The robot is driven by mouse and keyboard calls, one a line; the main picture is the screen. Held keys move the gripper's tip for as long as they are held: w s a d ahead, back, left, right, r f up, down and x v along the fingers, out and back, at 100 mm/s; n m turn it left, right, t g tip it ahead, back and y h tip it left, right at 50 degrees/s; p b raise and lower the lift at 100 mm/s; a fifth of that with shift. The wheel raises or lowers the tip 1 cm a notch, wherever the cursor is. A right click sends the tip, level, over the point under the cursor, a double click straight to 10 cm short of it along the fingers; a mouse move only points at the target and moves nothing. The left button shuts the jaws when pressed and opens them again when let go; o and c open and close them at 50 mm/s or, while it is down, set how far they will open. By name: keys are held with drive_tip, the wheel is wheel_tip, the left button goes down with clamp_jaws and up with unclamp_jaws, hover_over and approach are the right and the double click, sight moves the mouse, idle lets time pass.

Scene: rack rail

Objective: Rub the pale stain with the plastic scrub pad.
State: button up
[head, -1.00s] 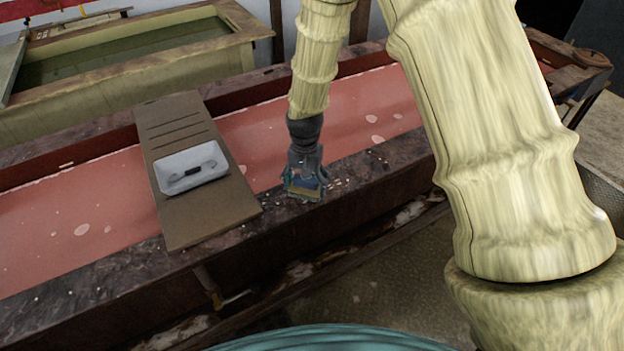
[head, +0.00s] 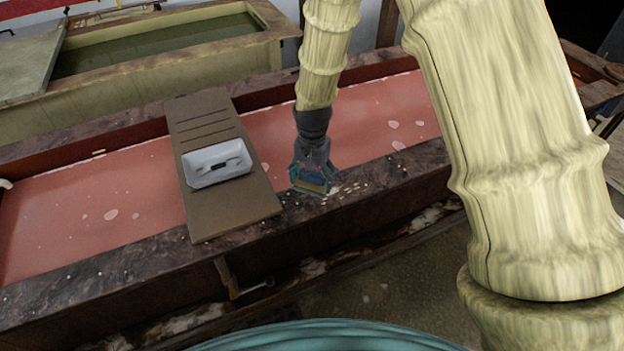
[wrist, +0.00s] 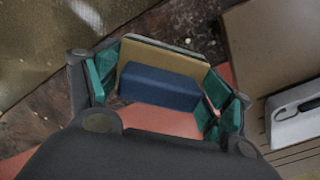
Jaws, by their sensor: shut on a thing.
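My gripper (head: 314,182) is shut on the scrub pad (wrist: 160,85), a blue block with a tan face that shows between the green fingers in the wrist view. In the head view the pad (head: 311,185) is low over the dark front rim of the trough; I cannot tell whether it touches. A patch of pale flecks (head: 352,188), seemingly the pale stain, lies on the rim just right of the pad. The gripper and pad may hide part of it.
A brown board (head: 235,215) lies across the red trough (head: 60,215), left of my gripper, with a pale grey dish (head: 217,164) on it. Rounder pale spots (head: 393,125) dot the trough floor. A tank of greenish water (head: 160,50) stands behind.

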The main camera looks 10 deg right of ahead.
drive_tip(key=shift+r+p, duration=0.7)
drive_tip(key=shift+r, duration=0.6)
drive_tip(key=shift+d, duration=0.1)
